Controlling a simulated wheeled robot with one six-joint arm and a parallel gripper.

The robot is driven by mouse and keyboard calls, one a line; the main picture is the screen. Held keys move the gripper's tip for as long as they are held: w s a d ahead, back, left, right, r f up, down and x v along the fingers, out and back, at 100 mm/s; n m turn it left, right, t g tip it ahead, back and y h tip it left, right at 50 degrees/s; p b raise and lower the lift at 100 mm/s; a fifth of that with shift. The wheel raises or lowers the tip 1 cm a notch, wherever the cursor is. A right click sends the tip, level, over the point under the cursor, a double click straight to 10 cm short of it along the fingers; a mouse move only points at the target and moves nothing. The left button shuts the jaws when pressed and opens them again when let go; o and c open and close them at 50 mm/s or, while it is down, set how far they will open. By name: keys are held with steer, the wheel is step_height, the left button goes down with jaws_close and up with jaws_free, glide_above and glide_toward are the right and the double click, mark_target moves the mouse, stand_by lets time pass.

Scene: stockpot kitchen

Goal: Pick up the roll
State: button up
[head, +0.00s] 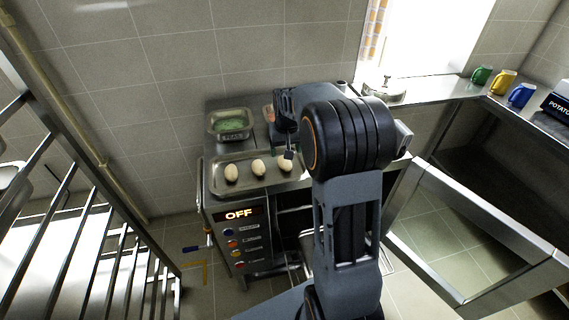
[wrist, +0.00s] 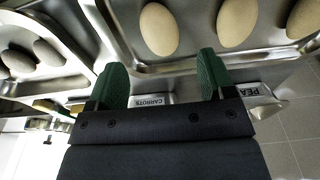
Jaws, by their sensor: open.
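Three pale oval rolls lie in a row on a metal tray (head: 225,188) on top of the oven unit: a left roll (head: 231,172), a middle roll (head: 258,167) and a right roll (head: 284,163). My gripper (head: 288,154) is over the tray's right part, near the right roll. In the wrist view my gripper (wrist: 162,80) is open, its two green fingertips apart with nothing between them. One roll (wrist: 158,29) lies just beyond the gap, and another roll (wrist: 237,20) is beyond the right fingertip. A third roll (wrist: 304,18) is cut by the frame's edge.
A pan of green contents labelled PEAS (head: 231,124) stands behind the tray. A CARROTS label (wrist: 148,99) shows between the fingers. A wire rack (head: 75,230) stands left; mugs (head: 503,82) are far right.

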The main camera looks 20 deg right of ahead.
mark_target(285, 161)
steer(key=shift+w+f+p, duration=0.15)
steer(key=shift+f+p, duration=0.05)
steer(key=shift+f, duration=1.35)
steer(key=shift+w+f+p, duration=0.1)
steer(key=shift+f+p, duration=0.05)
steer(key=shift+f, duration=1.4)
steer(key=c, duration=1)
steer(key=shift+r, duration=0.1)
